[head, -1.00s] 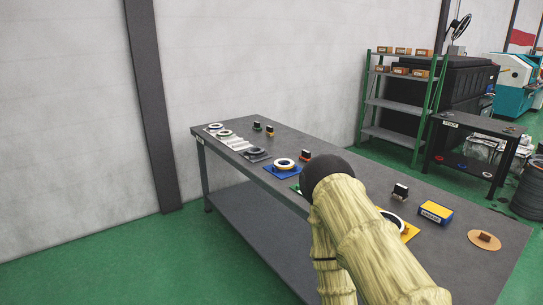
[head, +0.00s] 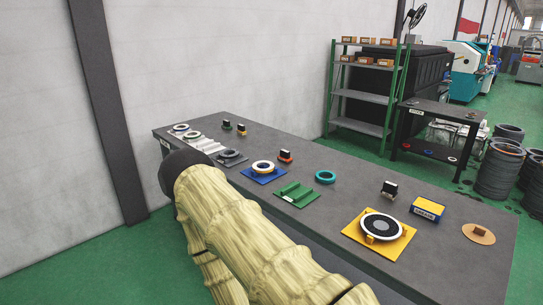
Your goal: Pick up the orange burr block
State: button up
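A small block with a black top and an orange-red base (head: 285,157) stands on the grey table (head: 345,172), just right of the blue mat. It best fits the orange burr block, but it is small in the head view and I cannot be sure. Another small orange-brown block (head: 478,231) sits on a tan round pad at the table's right end. My sleeved arm crosses the lower left of the view, in front of the table's near edge. My gripper is not in view, and nothing visible touches either block.
A blue mat with a ring (head: 263,167), green tray (head: 297,194), teal ring (head: 325,176) and yellow plate with a disc (head: 380,227) lie on the table. Shelves (head: 365,97) stand behind.

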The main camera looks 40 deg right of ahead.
aim_at(284, 155)
jog(key=z, duration=0.25)
jog(key=i, duration=0.55)
jog(key=z, duration=0.5)
